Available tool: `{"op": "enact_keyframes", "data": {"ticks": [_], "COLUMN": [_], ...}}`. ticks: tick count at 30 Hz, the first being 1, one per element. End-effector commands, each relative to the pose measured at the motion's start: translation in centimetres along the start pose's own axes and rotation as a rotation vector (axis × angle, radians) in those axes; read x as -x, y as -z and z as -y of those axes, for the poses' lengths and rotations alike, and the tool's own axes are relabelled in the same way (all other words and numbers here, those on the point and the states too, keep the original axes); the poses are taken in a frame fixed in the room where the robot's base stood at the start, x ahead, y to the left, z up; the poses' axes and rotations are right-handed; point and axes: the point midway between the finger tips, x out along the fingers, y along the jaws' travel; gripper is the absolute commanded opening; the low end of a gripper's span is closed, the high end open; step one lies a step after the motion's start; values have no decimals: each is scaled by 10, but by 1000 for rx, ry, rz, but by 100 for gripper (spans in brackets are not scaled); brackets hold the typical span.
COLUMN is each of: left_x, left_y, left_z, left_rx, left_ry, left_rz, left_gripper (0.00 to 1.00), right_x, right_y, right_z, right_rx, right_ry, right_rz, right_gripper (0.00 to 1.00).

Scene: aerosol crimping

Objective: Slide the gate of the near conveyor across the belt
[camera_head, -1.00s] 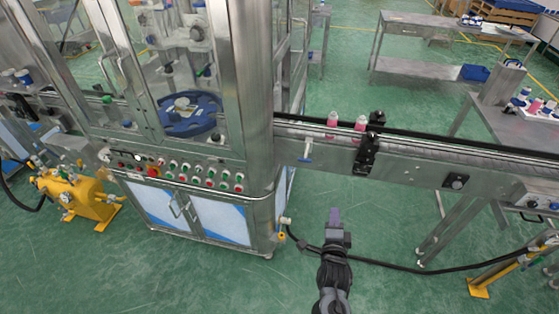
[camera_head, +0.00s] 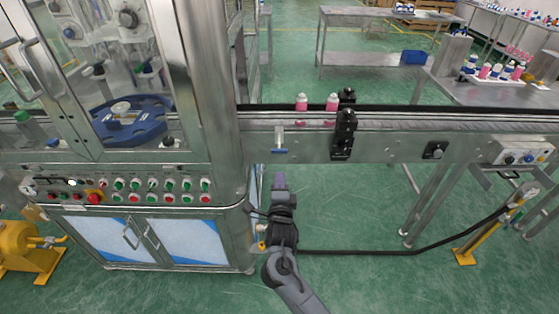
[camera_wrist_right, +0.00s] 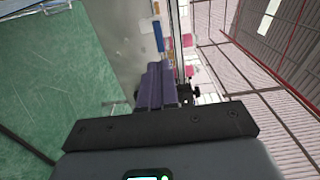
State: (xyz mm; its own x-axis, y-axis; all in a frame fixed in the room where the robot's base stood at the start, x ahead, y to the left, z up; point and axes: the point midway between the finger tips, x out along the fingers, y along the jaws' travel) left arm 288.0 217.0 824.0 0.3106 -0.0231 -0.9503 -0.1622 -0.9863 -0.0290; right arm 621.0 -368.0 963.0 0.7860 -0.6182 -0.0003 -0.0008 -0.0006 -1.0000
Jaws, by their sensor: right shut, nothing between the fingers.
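The near conveyor (camera_head: 395,147) runs across the right half of the head view. Its gate (camera_head: 279,139) is a small metal plate with a blue bar at its lower end, on the conveyor's near side. My right gripper (camera_head: 279,177) has purple fingers and is shut and empty, just below the blue bar in the picture. In the right wrist view the fingers (camera_wrist_right: 156,84) point toward a blue piece (camera_wrist_right: 158,37), which looks like the gate's bar; a gap shows between them. My left gripper is not in view.
Two pink bottles (camera_head: 302,103) stand on the belt right of the gate. A black bracket (camera_head: 344,134) is fixed to the conveyor further right. The crimping machine's cabinet (camera_head: 130,235) stands left of my gripper. A black cable (camera_head: 365,252) crosses behind the arm.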

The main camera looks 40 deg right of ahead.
Motion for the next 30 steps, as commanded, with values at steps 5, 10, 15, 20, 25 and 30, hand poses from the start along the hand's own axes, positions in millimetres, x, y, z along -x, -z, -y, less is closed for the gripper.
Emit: {"op": "enact_keyframes", "data": {"ticks": [5, 10, 15, 20, 25, 30], "left_x": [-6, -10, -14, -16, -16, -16], "left_y": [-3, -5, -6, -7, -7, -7], "left_z": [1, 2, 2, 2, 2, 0], "left_rx": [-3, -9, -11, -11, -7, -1], "left_ry": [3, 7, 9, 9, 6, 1], "left_rz": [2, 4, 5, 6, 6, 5], "left_gripper": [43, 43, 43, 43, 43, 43], "right_x": [-36, -65, -87, -98, -102, -102], "right_y": [1, 1, 1, 1, 0, 0], "right_z": [0, 0, 0, 0, 0, 0], "right_rx": [1, 2, 0, -1, -1, -1], "right_ry": [3, 2, 1, 0, 0, 0], "right_rz": [-2, -2, -2, -1, 0, 0], "right_gripper": [0, 0, 0, 0, 0, 0]}}
